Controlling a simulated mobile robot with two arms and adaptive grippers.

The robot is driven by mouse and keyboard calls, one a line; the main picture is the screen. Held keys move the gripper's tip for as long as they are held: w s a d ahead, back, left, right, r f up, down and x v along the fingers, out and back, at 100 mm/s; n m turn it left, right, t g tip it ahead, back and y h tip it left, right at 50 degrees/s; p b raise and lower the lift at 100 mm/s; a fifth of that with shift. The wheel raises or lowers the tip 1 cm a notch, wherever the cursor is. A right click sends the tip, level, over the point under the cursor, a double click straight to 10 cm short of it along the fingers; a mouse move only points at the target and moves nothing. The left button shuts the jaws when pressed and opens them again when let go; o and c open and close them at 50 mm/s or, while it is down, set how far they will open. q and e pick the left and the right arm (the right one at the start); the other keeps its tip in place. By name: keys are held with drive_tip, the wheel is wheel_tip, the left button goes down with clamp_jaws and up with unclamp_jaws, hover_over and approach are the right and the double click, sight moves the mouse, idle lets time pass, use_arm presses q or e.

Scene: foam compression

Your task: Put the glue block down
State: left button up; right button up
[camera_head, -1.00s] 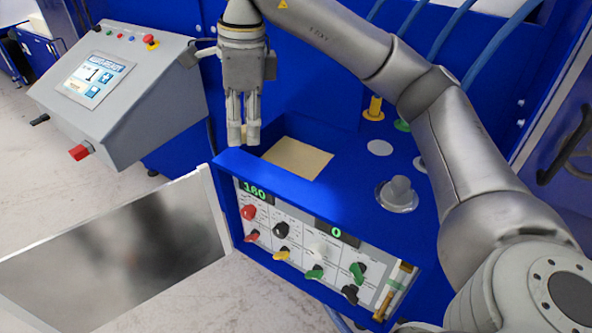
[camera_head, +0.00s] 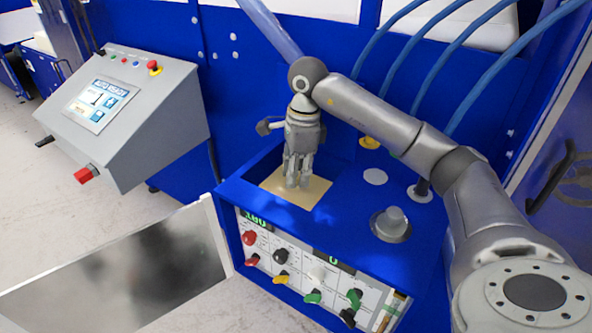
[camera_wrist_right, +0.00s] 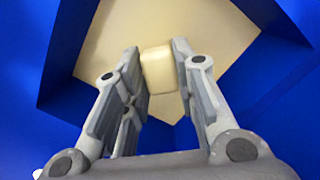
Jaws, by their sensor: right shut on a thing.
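My right gripper (camera_head: 298,184) reaches down into the square recess in the top of the blue machine, over its tan floor (camera_head: 312,193). In the right wrist view the gripper (camera_wrist_right: 157,75) is shut on a pale cream glue block (camera_wrist_right: 158,70), with a finger on each side of it. The tan floor (camera_wrist_right: 205,35) lies beyond the block. I cannot tell whether the block touches the floor. In the head view the fingers hide the block. My left gripper is not in view.
Blue walls (camera_wrist_right: 55,100) surround the recess closely. A grey knob (camera_head: 391,222) and a yellow fitting (camera_head: 369,142) stand on the machine top to the right. Below is a panel of coloured knobs (camera_head: 283,255). A grey control console (camera_head: 150,125) stands at the left.

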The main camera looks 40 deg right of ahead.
drive_tip(key=shift+f, duration=0.6)
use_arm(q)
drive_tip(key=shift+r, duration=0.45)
use_arm(e)
drive_tip(key=shift+f+b, duration=0.45)
drive_tip(key=shift+f, duration=0.25)
drive_tip(key=o, duration=0.9)
drive_tip(key=shift+r, duration=0.1)
drive_tip(key=shift+c, duration=0.2)
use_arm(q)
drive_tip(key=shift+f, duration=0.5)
